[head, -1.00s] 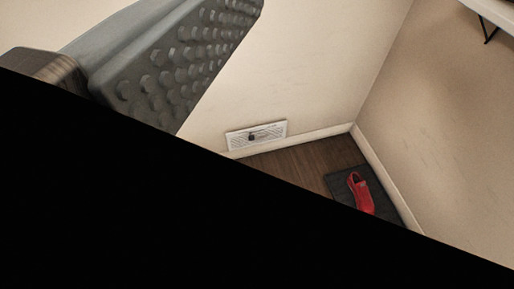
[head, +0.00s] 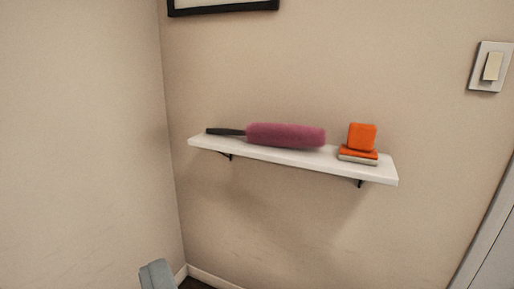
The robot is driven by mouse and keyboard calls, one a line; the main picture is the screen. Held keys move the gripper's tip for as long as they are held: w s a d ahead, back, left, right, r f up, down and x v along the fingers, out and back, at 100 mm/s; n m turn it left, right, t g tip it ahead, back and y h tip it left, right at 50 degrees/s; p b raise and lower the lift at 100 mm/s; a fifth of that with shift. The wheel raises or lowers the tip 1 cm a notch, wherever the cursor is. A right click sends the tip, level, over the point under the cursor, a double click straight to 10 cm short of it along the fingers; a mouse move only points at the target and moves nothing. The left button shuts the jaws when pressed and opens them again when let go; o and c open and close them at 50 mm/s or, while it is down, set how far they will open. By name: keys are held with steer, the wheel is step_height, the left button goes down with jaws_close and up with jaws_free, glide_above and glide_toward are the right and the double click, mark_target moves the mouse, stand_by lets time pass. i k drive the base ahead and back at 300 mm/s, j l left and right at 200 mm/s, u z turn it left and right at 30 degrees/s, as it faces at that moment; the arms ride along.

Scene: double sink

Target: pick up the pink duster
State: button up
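The pink duster (head: 286,136) lies on its side on a white wall shelf (head: 270,153). Its fluffy pink head is toward the middle of the shelf and its thin black handle (head: 226,132) points left. My gripper does not show clearly in the head view. A grey-blue piece (head: 157,275) shows at the bottom edge, and I cannot tell what it belongs to.
An orange block-like object on a grey and orange base (head: 360,146) stands on the shelf right of the duster. A black-framed picture (head: 223,7) hangs above. A light switch (head: 491,66) is at the right. A wall corner lies left of the shelf.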

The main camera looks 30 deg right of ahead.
mark_target(290, 136)
steer(key=i+l, duration=0.25)
steer(key=i, duration=0.2)
steer(key=i+l+z, duration=0.1)
steer(key=i+l, duration=0.15)
steer(key=i, duration=0.15)
steer(key=i+l, duration=0.2)
steer(key=i, duration=0.25)
steer(key=z, duration=0.05)
